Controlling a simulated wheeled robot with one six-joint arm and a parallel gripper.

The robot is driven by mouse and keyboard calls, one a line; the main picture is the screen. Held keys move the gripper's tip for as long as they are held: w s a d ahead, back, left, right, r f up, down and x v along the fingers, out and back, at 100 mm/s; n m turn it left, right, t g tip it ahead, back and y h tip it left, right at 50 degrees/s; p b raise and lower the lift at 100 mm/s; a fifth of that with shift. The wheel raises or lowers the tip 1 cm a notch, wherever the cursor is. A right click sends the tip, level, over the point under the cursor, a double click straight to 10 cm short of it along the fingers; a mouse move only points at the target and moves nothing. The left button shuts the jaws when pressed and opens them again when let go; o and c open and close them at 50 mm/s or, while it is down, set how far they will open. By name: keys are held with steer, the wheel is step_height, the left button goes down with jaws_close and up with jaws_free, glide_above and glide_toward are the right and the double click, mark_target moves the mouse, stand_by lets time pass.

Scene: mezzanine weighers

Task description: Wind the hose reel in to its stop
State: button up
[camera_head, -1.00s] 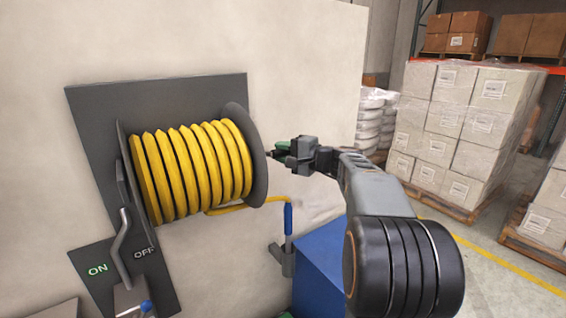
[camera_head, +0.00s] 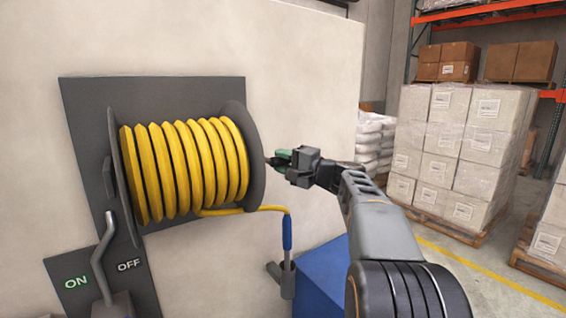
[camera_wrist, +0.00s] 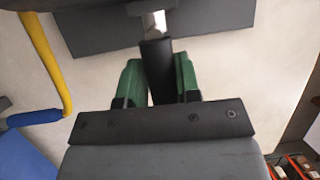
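The hose reel (camera_head: 252,150) is mounted on a dark wall plate, with several turns of yellow hose (camera_head: 185,170) on its drum. The hose's free end runs out under the right flange to a blue nozzle (camera_head: 287,232), hanging upright in a grey holder. My gripper (camera_head: 277,159) is just right of the right flange. In the wrist view, its green fingers (camera_wrist: 158,80) stand on either side of a black crank handle (camera_wrist: 157,72) and appear closed on it. A short metal piece (camera_wrist: 155,22) shows beyond the handle. The rest of the crank is hidden.
A grey lever (camera_head: 102,255) stands between the ON and OFF labels at lower left. A blue box (camera_head: 322,275) stands below the nozzle. Wrapped pallets of cartons (camera_head: 440,150) are at the right, across open floor.

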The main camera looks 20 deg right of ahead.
steer(key=o, duration=0.4)
steer(key=b+v, duration=0.2)
steer(key=v, duration=1.1)
steer(key=shift+s+d, duration=0.2)
steer(key=shift+s, duration=0.1)
steer(key=s+a+f+g+h+p, duration=0.1)
steer(key=s+a+f+g+h, duration=0.2)
steer(key=f, duration=0.6)
steer(key=a+f+g+h, duration=0.1)
steer(key=f+g+h, duration=0.25)
steer(key=f, duration=0.65)
steer(key=shift+s+a+f+n+g+h+p, duration=0.8)
steer(key=shift+s+a+n, duration=1.1)
steer(key=shift+a, duration=0.65)
steer(key=shift+s+a+f+n+g+h+p, duration=0.55)
steer(key=shift+s+a+f+n+g+p, duration=0.5)
steer(key=shift+s+a+n, duration=1.15)
steer(key=shift+s+a+f+n+g+h+p, duration=0.9)
steer(key=shift+s+a+n, duration=0.6)
steer(key=shift+a, duration=1.35)
